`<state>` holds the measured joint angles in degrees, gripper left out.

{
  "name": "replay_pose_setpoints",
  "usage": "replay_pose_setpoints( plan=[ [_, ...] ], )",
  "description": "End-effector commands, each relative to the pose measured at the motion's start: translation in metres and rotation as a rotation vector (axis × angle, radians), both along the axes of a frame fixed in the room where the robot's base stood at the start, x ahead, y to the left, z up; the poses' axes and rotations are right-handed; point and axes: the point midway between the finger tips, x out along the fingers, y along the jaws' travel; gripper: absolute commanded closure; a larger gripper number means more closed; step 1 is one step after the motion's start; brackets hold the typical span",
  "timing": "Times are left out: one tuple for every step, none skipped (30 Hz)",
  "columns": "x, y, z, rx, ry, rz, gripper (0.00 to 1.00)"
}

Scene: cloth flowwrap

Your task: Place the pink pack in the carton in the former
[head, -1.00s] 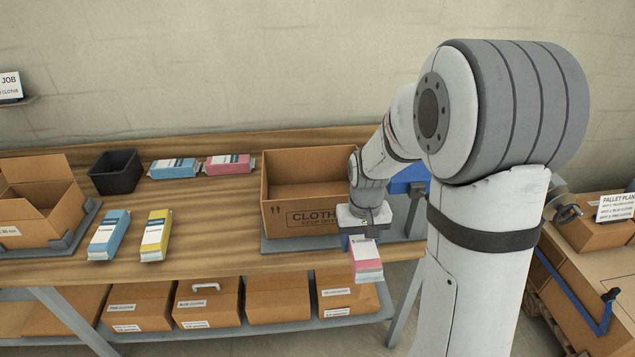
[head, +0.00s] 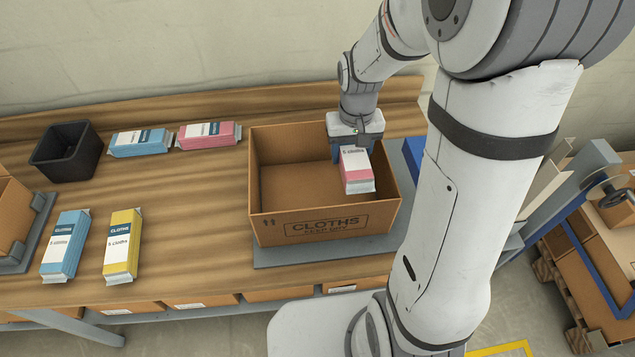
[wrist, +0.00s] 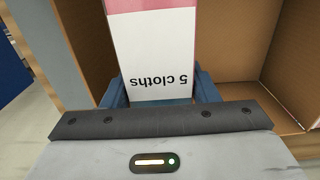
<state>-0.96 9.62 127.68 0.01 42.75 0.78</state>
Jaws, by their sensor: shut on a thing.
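My gripper (head: 354,144) is shut on a pink pack (head: 357,171) with a white label. In the head view the pack hangs over the right part of the open carton (head: 324,226), which is marked CLOTHS. I cannot tell whether its lower end is below the carton's rim. The carton sits on a grey former (head: 262,255) on the bench. In the wrist view the pack (wrist: 150,55) lies between the blue fingers, its label reading 5 cloths. The carton wall (wrist: 235,40) shows beside it. The visible left part of the carton's floor is bare.
A second pink pack (head: 208,135) and a blue pack (head: 140,143) lie behind on the bench. Another blue pack (head: 65,244) and a yellow pack (head: 122,245) lie in front. A black bin (head: 64,152) stands at the back left. Another carton (head: 12,215) is at the left edge.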

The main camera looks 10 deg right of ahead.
Motion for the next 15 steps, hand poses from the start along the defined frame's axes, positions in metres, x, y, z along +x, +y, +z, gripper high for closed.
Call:
replay_pose_setpoints(
  plan=[
    [0.000, -0.001, -0.011, 0.000, 0.001, -0.003, 0.69],
    [0.000, -0.002, -0.015, 0.000, 0.001, -0.005, 0.69],
    [0.000, -0.002, -0.018, 0.000, 0.001, -0.006, 0.69],
    [0.000, -0.002, -0.022, 0.000, 0.001, -0.007, 0.69],
    [-0.001, -0.002, -0.026, 0.000, 0.002, -0.007, 0.69],
    [-0.001, -0.003, -0.032, 0.000, 0.004, -0.008, 0.69],
    [-0.001, -0.003, -0.037, 0.000, 0.004, -0.008, 0.69],
    [-0.001, -0.003, -0.043, 0.000, 0.006, -0.008, 0.69],
    [-0.001, -0.003, -0.051, 0.000, 0.005, -0.009, 0.69],
    [-0.001, -0.003, -0.056, 0.000, 0.005, -0.009, 0.69],
    [-0.001, -0.003, -0.062, 0.000, 0.005, -0.009, 0.69],
    [-0.001, -0.003, -0.068, 0.000, 0.004, -0.009, 0.69],
    [-0.001, -0.003, -0.072, 0.000, 0.004, -0.009, 0.69],
    [-0.001, -0.003, -0.076, 0.000, 0.003, -0.009, 0.69],
    [-0.001, -0.003, -0.079, 0.000, 0.002, -0.008, 0.69]
  ],
)
